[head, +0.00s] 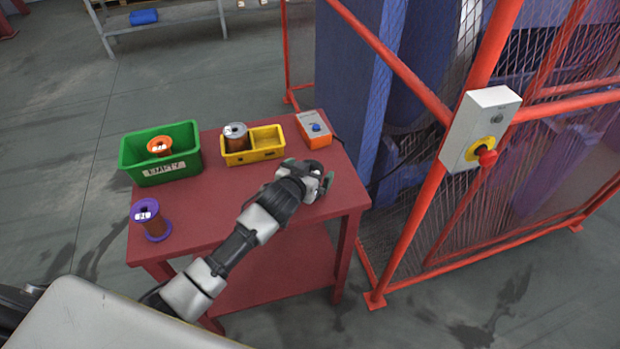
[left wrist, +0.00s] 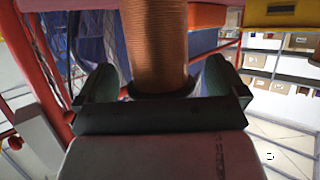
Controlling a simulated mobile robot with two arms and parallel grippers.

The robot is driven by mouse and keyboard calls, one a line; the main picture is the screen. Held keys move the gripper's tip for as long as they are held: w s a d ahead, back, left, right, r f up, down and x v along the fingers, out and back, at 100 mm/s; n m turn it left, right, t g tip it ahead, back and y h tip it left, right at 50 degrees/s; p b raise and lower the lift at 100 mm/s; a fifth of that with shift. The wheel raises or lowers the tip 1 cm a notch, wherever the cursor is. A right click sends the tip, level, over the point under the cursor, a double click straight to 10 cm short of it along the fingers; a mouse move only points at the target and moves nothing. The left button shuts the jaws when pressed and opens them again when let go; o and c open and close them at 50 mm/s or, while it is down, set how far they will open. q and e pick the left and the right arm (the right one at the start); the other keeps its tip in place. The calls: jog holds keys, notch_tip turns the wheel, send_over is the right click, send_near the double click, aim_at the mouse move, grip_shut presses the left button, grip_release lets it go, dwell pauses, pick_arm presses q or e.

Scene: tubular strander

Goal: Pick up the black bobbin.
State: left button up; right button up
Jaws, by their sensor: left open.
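In the left wrist view a copper-wound bobbin with a black flange, the black bobbin (left wrist: 156,45), stands between the two fingers of my left gripper. In the head view my left gripper (head: 312,175) is over the right part of the red table (head: 220,205), and it largely hides this bobbin there. The gripper is open, with one finger on either side of the bobbin. I cannot tell whether the fingers touch it. My right gripper is in neither view.
A green bin (head: 187,162) holds an orange bobbin (head: 159,147). A yellow bin (head: 267,146) holds a grey bobbin (head: 235,132). An orange-and-grey button box (head: 315,130) is behind the gripper. A red mesh fence (head: 430,200) stands right of the table.

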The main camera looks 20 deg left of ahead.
pick_arm(q)
jog(key=shift+w+d+f, duration=0.1)
jog(key=shift+w+f, duration=0.1)
jog(key=shift+w, duration=0.15)
jog(key=c, duration=1.1)
jog(key=shift+r, duration=0.1)
jog(key=shift+c, duration=1.3)
